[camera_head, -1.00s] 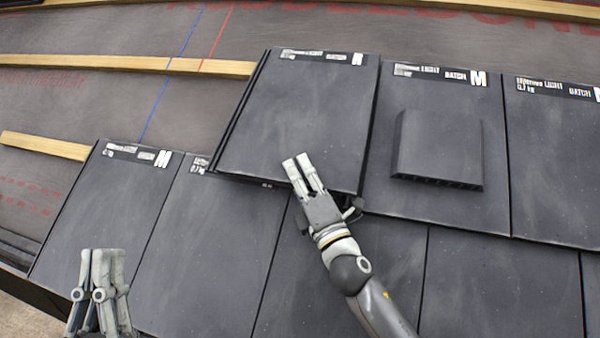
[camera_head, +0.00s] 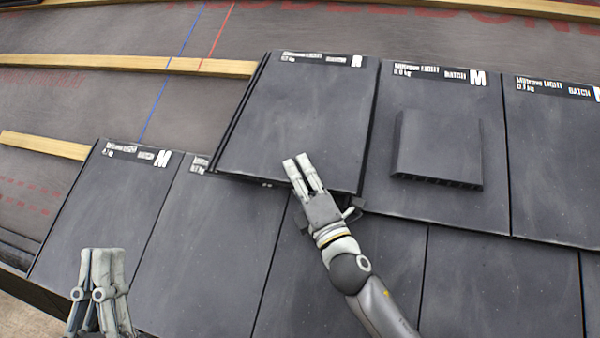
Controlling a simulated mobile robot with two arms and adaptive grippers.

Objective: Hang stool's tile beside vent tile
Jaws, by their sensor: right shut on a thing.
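A flat dark grey tile (camera_head: 305,110) lies directly left of the vent tile (camera_head: 410,205), its right edge along the vent tile's left edge. Its top edge sits near the wooden batten, and its lower edge overlaps the course below. The vent tile carries a raised hood. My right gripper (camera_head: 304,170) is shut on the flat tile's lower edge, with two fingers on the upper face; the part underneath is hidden. My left gripper (camera_head: 102,255) is at the lower left, over the lower course, holding nothing visible. Its fingers look close together, but the gap is unclear.
Another tile (camera_head: 555,160) lies right of the vent tile. A lower course of tiles (camera_head: 110,210) runs beneath. A wooden batten (camera_head: 130,63) extends left over grey underlay (camera_head: 60,100) with blue and red lines. A shorter batten (camera_head: 45,146) ends at the lower-left tile.

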